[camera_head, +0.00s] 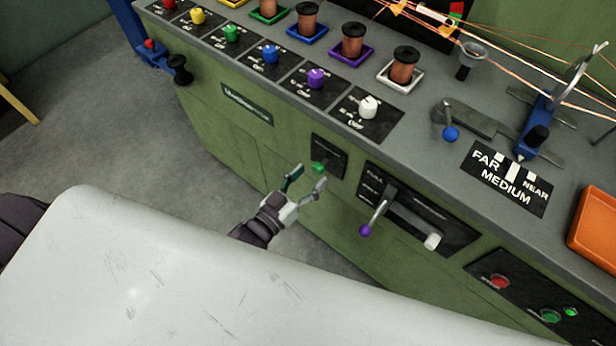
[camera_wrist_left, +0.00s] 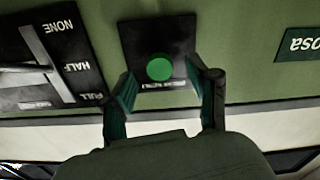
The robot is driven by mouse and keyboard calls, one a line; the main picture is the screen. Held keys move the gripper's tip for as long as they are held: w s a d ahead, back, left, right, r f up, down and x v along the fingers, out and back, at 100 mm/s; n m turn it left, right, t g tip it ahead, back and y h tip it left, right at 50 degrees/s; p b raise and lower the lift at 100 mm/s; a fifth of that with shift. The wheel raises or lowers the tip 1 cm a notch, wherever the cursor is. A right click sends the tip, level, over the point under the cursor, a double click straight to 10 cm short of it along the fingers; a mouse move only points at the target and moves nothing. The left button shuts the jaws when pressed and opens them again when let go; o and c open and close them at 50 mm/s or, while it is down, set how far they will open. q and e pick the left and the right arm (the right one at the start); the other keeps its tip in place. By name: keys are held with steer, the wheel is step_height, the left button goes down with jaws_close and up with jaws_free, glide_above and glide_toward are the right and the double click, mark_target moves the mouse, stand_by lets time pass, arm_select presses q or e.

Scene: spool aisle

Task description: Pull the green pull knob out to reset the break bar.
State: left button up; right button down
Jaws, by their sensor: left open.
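The green pull knob (camera_head: 318,168) sits on a small black plate (camera_head: 329,152) on the front of the green machine. In the left wrist view the round knob (camera_wrist_left: 160,67) shows ahead, between and beyond the fingers. My left gripper (camera_head: 307,180) is open and close in front of the knob, with its fingers to either side in the picture. It also shows in the left wrist view (camera_wrist_left: 165,95). I see no contact between fingers and knob. My right gripper is not in view.
Right of the knob plate, a black panel holds a lever with a purple ball (camera_head: 365,230) and a white-ended handle (camera_head: 432,241). Red and green buttons (camera_head: 550,315) are farther right. Coloured knobs and copper spools line the top. An orange bin (camera_head: 594,228) stands at right.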

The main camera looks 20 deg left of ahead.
arm_select(q)
steer(key=v, duration=1.2)
steer(key=shift+r, duration=0.1)
